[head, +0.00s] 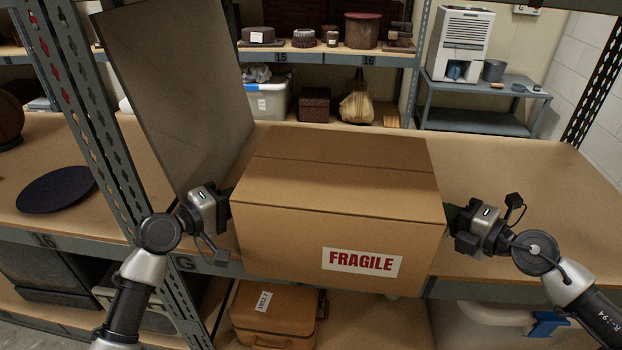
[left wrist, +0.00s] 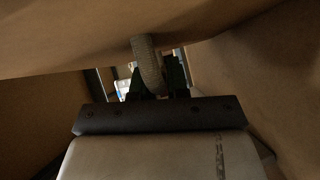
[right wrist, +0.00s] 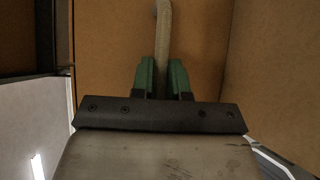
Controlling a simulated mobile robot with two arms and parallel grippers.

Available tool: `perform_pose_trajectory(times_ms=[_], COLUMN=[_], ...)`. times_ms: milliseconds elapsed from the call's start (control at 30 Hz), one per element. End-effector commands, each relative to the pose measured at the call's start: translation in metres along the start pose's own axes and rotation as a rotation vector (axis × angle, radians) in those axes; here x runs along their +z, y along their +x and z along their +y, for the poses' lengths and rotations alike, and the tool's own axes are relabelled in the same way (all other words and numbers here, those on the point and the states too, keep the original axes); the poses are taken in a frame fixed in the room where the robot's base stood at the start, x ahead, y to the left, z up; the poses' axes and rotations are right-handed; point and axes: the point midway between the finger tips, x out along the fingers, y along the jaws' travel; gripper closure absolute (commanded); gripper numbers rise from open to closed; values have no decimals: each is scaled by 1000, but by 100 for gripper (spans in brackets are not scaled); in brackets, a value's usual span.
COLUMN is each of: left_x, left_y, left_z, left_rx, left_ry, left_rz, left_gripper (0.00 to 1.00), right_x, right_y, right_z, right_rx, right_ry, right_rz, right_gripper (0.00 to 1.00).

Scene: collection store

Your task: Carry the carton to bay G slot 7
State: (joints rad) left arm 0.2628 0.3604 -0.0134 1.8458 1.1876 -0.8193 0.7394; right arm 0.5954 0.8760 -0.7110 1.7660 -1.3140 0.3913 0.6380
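The carton (head: 335,217) is a closed brown cardboard box with a white FRAGILE label on its front, in the middle of the head view. It is roughly level at the front of a wooden shelf (head: 510,170), and its front covers part of the shelf edge. I cannot tell whether its base touches the shelf. My left gripper (head: 226,205) is at its left side, shut on a rope handle (left wrist: 148,62). My right gripper (head: 452,217) is at its right side, shut on the other rope handle (right wrist: 163,40). A G marks the left upright; no 7 is readable.
A tall grey-brown panel (head: 180,85) stands at the left of the shelf, close to the carton. A perforated metal upright (head: 95,120) is left of it. Bare shelf lies right of the carton. A tan case (head: 272,318) and a lidded bin (head: 490,325) sit below.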

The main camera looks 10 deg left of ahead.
Motion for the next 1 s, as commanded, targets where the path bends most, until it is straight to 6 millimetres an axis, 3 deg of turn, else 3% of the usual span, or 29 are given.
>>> perform_pose_trajectory(times_ms=[33, 133, 533, 1000], left_x=[-1, 0, 0, 0], left_y=[-1, 0, -10, -100], left_z=[1, 1, -1, 0], left_rx=[-1, -2, -5, -6], left_ry=[1, 0, -1, 0], left_rz=[2, 0, 0, -1], left_gripper=[77, 62, 61, 61], right_x=[1, 1, 0, 0], right_y=[-1, -1, 0, 0], right_z=[0, 0, 1, 1], right_rx=[-2, -2, -1, -1], right_ry=[0, -1, -2, -2], right_rz=[-2, -1, 1, 1], right_gripper=[77, 62, 61, 61])
